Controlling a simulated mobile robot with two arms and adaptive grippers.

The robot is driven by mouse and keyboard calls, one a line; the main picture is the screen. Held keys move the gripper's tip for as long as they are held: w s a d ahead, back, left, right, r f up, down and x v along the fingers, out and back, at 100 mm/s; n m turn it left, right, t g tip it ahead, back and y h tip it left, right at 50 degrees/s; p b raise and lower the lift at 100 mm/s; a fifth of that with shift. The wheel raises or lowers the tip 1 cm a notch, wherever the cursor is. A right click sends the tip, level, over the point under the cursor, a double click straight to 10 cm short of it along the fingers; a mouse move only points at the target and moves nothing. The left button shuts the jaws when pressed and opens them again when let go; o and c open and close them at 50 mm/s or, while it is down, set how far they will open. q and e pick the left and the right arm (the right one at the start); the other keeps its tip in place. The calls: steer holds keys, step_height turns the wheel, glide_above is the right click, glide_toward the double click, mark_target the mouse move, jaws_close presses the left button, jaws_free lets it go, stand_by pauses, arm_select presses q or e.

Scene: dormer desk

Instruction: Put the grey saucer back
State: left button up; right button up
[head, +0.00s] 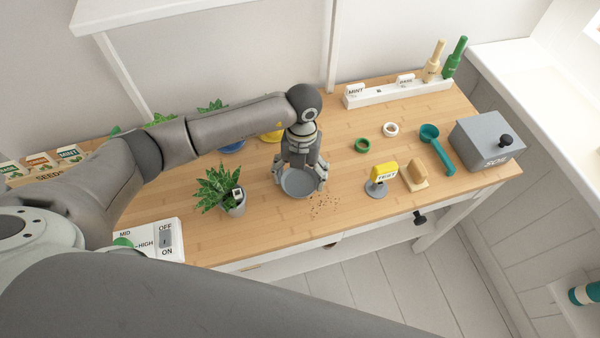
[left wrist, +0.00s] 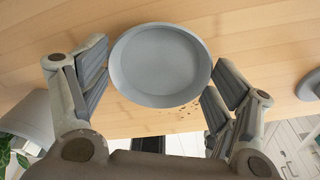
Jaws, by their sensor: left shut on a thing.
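The grey saucer (head: 298,185) is a shallow round dish over the front middle of the desk. My left gripper (head: 300,176) comes down on it from above and is shut on it. In the left wrist view the saucer (left wrist: 160,66) sits between the two fingers (left wrist: 158,80), its hollow side facing the camera. Whether it touches the desk top or hangs just above it, I cannot tell. My right gripper does not show.
A potted plant (head: 234,208) stands left of the saucer, with brown crumbs (head: 324,204) to its right. A switch panel (head: 150,240) is front left.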

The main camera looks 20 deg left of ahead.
mark_target(301, 176)
arm_select(q)
steer(key=shift+f, duration=0.1)
steer(key=o, duration=1.1)
steer(key=shift+r, duration=0.2)
steer(key=shift+w+r, duration=0.1)
steer(key=shift+r, duration=0.25)
step_height(301, 176, up, 11)
steer(key=w+b, duration=0.1)
steer(key=b, duration=0.1)
steer(key=shift+w, duration=0.15)
